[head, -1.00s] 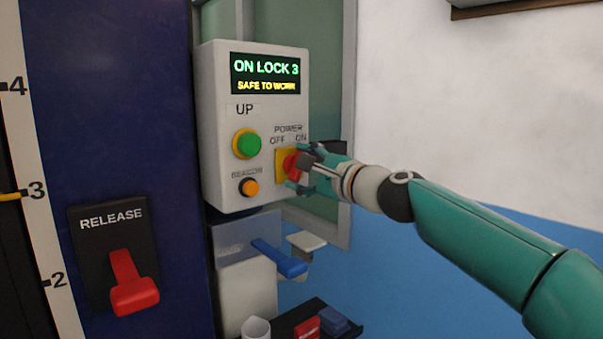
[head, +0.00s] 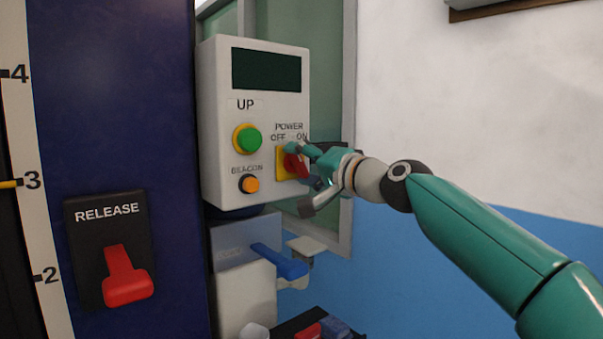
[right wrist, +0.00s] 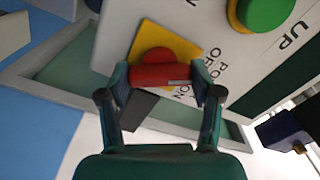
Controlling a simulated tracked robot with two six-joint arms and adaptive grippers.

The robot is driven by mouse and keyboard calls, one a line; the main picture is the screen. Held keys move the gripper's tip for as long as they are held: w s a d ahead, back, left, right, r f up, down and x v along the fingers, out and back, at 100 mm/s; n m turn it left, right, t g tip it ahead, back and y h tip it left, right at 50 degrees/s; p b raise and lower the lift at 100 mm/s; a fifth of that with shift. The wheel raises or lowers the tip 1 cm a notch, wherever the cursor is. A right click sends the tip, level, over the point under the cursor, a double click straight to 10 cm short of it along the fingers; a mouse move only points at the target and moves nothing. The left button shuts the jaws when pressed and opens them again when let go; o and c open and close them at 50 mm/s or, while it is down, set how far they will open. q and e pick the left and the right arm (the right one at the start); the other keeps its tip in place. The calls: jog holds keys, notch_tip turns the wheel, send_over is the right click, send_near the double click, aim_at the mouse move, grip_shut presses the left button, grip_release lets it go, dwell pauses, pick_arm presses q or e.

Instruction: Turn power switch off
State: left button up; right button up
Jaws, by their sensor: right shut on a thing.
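The red power switch (head: 291,164) sits on a yellow plate (head: 281,155) on the white control box (head: 217,75), under the words POWER, OFF and ON. My right gripper (head: 299,163) is at the switch, its fingers shut on the red knob. In the right wrist view the red handle (right wrist: 150,75) lies between the two fingertips (right wrist: 165,80), one at each end. The display (head: 266,69) on the box is dark and shows no text. My left gripper is not in view.
A green UP button (head: 250,139) and an orange BEACON button (head: 249,185) are left of the switch. A red RELEASE lever (head: 126,276) is on the blue column at left. A blue lever (head: 279,260) sticks out below the box.

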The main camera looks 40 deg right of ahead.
jog(key=shift+w+a+f+n+b, duration=0.15)
jog(key=shift+f+n+b, duration=0.25)
jog(key=shift+n, duration=0.7)
jog(key=o, duration=1.1)
jog(key=shift+r, duration=0.1)
jog(key=shift+o, duration=0.2)
jog(key=shift+r, duration=0.1)
jog(key=shift+s, duration=0.2)
